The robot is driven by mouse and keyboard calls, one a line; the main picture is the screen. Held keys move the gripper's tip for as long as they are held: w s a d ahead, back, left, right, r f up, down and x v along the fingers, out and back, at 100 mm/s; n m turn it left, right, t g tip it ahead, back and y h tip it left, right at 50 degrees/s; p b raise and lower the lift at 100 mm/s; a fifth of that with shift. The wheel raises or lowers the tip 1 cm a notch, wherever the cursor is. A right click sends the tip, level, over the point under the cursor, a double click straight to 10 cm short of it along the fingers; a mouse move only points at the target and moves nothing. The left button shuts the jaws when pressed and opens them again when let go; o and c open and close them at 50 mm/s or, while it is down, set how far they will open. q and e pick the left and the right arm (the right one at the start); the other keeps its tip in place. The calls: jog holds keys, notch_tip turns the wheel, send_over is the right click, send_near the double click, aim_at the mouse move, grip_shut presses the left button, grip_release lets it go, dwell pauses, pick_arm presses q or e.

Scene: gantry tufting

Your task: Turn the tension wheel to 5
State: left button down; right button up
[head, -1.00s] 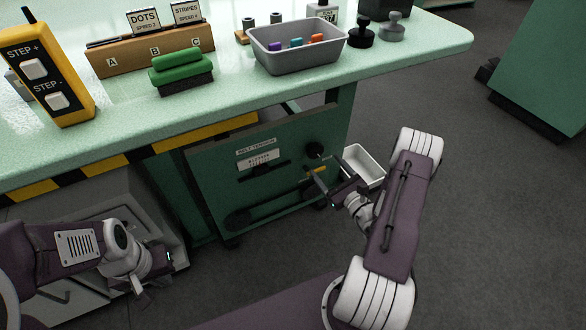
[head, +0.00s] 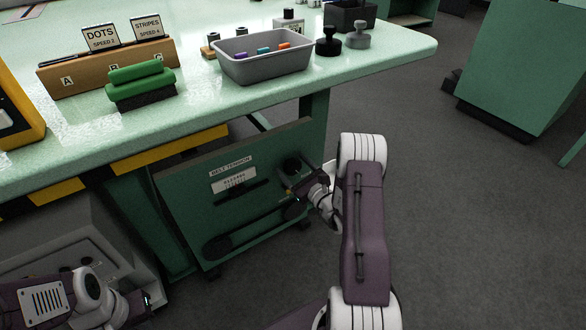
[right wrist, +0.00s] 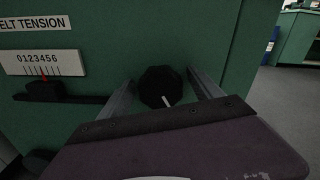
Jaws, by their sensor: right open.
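The tension wheel is a dark round knob (right wrist: 160,86) with a pale mark, on the green panel; it also shows in the head view (head: 291,166). My right gripper (right wrist: 158,82) is open, its two fingers on either side of the wheel; I cannot tell whether they touch it. The belt tension scale (right wrist: 40,62), numbered 0 to 6, is left of the wheel, with a red pointer (right wrist: 43,73) around 3 to 4, too small to read exactly. My left gripper (head: 147,301) is low at the left in the head view, away from the panel.
A slotted black bar (right wrist: 75,98) runs below the scale. Above the panel, the tabletop (head: 215,105) overhangs with a grey bin (head: 265,68), a green brush (head: 140,82) and a wooden card holder (head: 70,78). Open floor lies to the right.

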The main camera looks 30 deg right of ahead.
jog(key=c, duration=1.4)
jog(key=shift+r+m+p, duration=0.2)
jog(key=shift+m+p, duration=1.5)
jog(key=shift+m, duration=0.1)
jog(key=m+p, duration=0.2)
jog(key=m, duration=0.1)
jog(key=m+p, duration=0.2)
jog(key=m, duration=0.1)
jog(key=shift+d+f+p, duration=0.1)
jog(key=shift+d+p, duration=0.1)
jog(key=shift+p, duration=0.1)
jog(key=m+p, duration=0.2)
jog(key=m, duration=0.2)
jog(key=shift+f+m, duration=0.1)
jog(key=shift+m, duration=0.3)
jog(key=shift+f+m+p, duration=0.15)
jog(key=shift+m+p, duration=0.4)
jog(key=shift+m, duration=0.75)
jog(key=shift+f+m+p, duration=0.1)
jog(key=shift+m+p, duration=0.45)
jog(key=shift+m, duration=0.75)
jog(key=o, duration=1.4)
